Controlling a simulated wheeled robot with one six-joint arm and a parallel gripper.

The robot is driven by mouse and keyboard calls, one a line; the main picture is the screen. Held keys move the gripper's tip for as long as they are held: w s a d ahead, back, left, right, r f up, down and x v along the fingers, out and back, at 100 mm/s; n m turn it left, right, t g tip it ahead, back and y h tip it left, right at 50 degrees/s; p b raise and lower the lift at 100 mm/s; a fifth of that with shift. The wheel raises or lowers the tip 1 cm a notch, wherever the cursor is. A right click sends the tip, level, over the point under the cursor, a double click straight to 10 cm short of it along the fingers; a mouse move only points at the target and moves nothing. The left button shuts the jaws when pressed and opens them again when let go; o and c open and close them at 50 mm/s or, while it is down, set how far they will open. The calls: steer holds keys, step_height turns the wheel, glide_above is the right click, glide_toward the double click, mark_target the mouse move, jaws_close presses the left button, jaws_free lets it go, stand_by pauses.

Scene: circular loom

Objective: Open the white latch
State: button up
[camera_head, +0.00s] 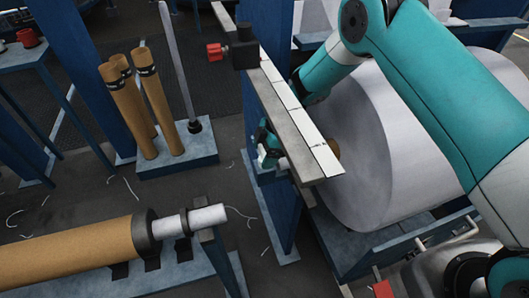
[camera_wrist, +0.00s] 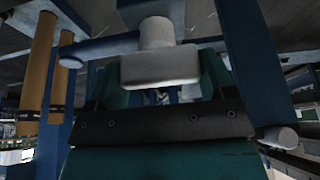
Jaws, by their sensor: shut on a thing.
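The white latch (camera_wrist: 160,66) is a rounded white block with a short white cylinder above it, in the upper middle of the wrist view. The teal fingers of my gripper (camera_wrist: 160,82) stand on both sides of it and are shut on it. A blue bar (camera_wrist: 100,46) runs left from the latch's cylinder. In the head view my gripper (camera_head: 267,145) shows only in part, behind a long pale beam. A small white part shows beside it there, but I cannot tell its exact shape or angle.
The pale beam (camera_head: 290,100) with blue posts stands close to my gripper. A large white roll (camera_head: 365,150) fills the space to the right, under my arm. Brown tubes (camera_head: 126,110) stand upright on a blue base at left. A horizontal brown roll (camera_head: 70,250) lies at lower left.

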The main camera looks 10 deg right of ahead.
steer(key=o, duration=1.2)
steer(key=shift+o, duration=0.2)
steer(key=v, duration=1.7)
steer(key=shift+r, duration=0.2)
